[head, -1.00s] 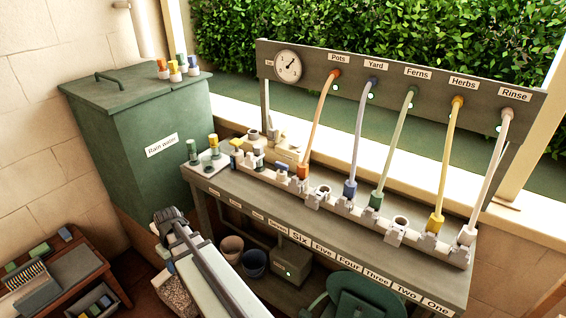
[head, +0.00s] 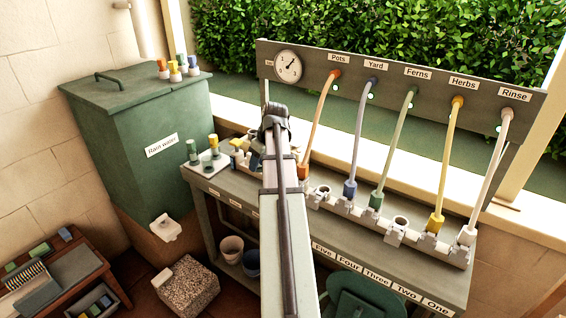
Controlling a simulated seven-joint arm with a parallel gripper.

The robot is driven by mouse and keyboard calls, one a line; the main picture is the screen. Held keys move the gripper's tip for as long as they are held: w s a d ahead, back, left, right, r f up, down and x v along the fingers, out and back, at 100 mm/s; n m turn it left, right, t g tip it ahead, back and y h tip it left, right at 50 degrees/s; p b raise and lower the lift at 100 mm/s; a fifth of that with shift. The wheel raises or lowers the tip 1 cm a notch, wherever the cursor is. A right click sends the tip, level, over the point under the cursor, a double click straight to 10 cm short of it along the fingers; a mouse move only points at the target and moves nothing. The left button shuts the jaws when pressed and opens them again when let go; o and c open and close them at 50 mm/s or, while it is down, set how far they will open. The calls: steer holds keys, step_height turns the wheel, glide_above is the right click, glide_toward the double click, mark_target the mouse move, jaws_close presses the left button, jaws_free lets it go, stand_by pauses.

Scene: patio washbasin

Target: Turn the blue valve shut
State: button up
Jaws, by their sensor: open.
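My arm reaches from the bottom centre over the bench (head: 385,255), and its dark end with my gripper (head: 275,115) is above the left part of the bench. The jaws are open; the fingertips are hidden by the wrist. I cannot make out a blue valve for certain. A blue hose fitting (head: 350,188) sits on the pale manifold (head: 398,230) under the "Yard" label, to the right of my gripper and apart from it. The manifold's left part and part of the bench's left end are hidden behind my arm.
Several coloured hoses run from the labelled board (head: 435,82) down to the manifold. A gauge (head: 288,66) is just above my gripper. A green rain water tank (head: 150,130) stands at left. A tray (head: 207,165) with upright pegs lies on the bench's left end.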

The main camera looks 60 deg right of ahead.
steer(key=s+d+r, duration=0.9)
steer(key=shift+t+h, duration=0.3)
steer(key=x, duration=1.3)
steer(key=shift+w+f, duration=0.15)
steer(key=shift+f, duration=0.15)
jaws_close()
